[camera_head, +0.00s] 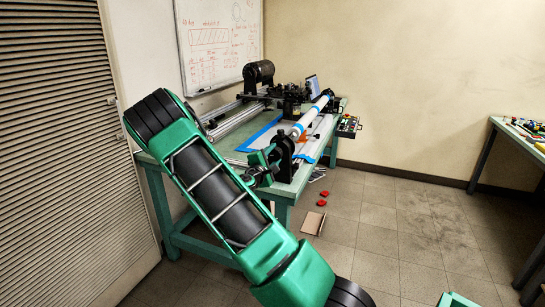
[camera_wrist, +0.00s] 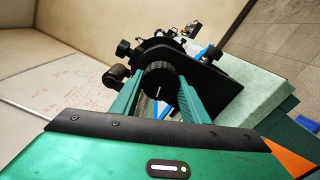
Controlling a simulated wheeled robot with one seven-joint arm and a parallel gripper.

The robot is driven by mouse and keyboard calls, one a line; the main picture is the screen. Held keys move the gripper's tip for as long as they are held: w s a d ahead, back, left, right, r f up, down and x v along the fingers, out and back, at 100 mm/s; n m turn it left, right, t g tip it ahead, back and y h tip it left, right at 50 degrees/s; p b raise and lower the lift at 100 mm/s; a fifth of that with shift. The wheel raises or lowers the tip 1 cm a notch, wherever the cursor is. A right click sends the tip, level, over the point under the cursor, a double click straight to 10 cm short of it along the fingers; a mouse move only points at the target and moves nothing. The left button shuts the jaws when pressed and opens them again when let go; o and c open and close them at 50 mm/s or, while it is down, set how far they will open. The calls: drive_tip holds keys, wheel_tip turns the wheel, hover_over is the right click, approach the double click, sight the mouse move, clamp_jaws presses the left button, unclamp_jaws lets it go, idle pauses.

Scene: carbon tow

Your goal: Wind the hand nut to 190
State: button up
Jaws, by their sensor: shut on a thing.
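The hand nut (camera_wrist: 161,88), a round black ribbed knob with a short pale mark on its face, is in the middle of the wrist view. My gripper (camera_wrist: 160,84) is shut on it, with one green finger on each side. In the head view my gripper (camera_head: 262,166) is at the near end of the winding machine, beside a black end bracket (camera_head: 285,155). The nut cannot be made out there. No readable 190 or number scale shows. A pale tube with blue bands (camera_head: 311,118) runs away behind the bracket.
The machine stands on a green workbench (camera_head: 150,158). A whiteboard (camera_head: 218,42) hangs behind it. Red pieces (camera_head: 322,199) and a brown board (camera_head: 312,223) lie on the floor right of the bench. Another table (camera_head: 520,140) stands at far right; the floor between is mostly clear.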

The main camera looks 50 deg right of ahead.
drive_tip(key=shift+a+f, duration=0.1)
drive_tip(key=o, duration=1)
drive_tip(key=shift+o, duration=0.2)
drive_tip(key=v, duration=1)
drive_tip(key=shift+a, duration=0.35)
